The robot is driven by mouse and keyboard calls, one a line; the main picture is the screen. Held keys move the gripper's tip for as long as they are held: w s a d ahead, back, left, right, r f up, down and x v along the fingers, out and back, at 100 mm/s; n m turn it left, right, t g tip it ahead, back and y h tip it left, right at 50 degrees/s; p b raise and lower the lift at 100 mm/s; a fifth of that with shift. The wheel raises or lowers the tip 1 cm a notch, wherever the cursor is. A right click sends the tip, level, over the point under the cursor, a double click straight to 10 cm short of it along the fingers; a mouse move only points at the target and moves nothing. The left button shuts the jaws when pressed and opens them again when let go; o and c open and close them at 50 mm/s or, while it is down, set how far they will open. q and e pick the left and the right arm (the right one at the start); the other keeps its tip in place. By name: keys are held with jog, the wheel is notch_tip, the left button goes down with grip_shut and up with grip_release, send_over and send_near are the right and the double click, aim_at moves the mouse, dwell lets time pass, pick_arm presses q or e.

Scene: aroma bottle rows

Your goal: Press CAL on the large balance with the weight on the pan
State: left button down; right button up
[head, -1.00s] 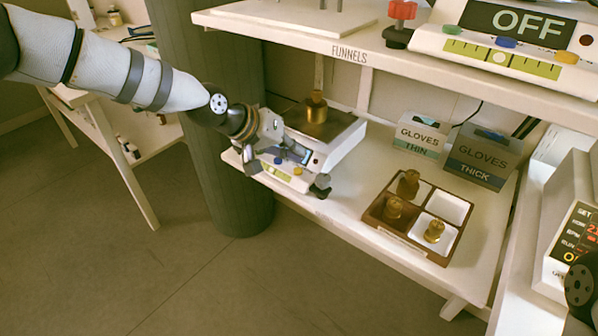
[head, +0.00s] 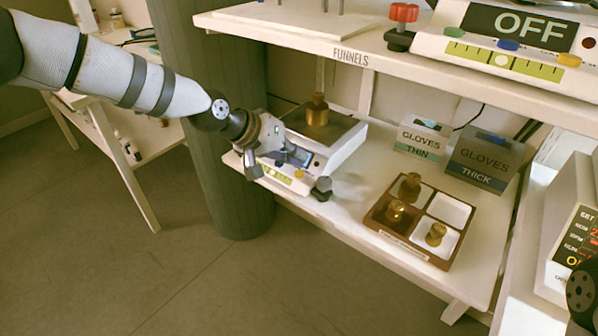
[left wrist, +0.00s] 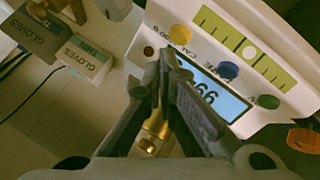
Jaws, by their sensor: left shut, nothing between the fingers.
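A balance with a dark pan (head: 340,125) stands on the lower shelf, and a brass weight (head: 317,112) sits on the pan. Its front panel shows in the left wrist view with a lit blue display (left wrist: 225,98), partly hidden by my fingers. On the panel are a yellow button (left wrist: 181,34), a blue button (left wrist: 228,70) and a green button (left wrist: 268,101). Lettering like CAL stands near the yellow button. My left gripper (left wrist: 167,58) is shut and empty, its tips close to the yellow button; I cannot tell whether they touch.
A second balance (head: 480,45) reading OFF stands on the upper shelf, above right. A brown tray (head: 408,250) with several brass weights lies to the right. Glove boxes (head: 482,160) stand behind it. A dark column (head: 232,200) stands left of the shelf.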

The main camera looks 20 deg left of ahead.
aim_at(296, 171)
dwell(0.5)
pick_arm(q)
jog(key=shift+f, duration=0.4)
pick_arm(e)
jog(key=shift+f, duration=0.1)
pick_arm(q)
jog(key=shift+f, duration=0.4)
pick_arm(e)
jog(key=shift+s+f, duration=0.15)
dwell(0.5)
pick_arm(q)
jog(key=shift+r, duration=0.8)
pick_arm(e)
jog(key=shift+w+r, duration=0.3)
jog(key=shift+r, duration=0.15)
pick_arm(q)
jog(key=shift+r+p, duration=1.25)
jog(key=shift+r, duration=1.4)
jog(key=shift+f, duration=0.1)
pick_arm(e)
jog(key=shift+w+r+t, duration=0.5)
jog(key=shift+w+r, duration=0.45)
jog(key=shift+r, duration=0.15)
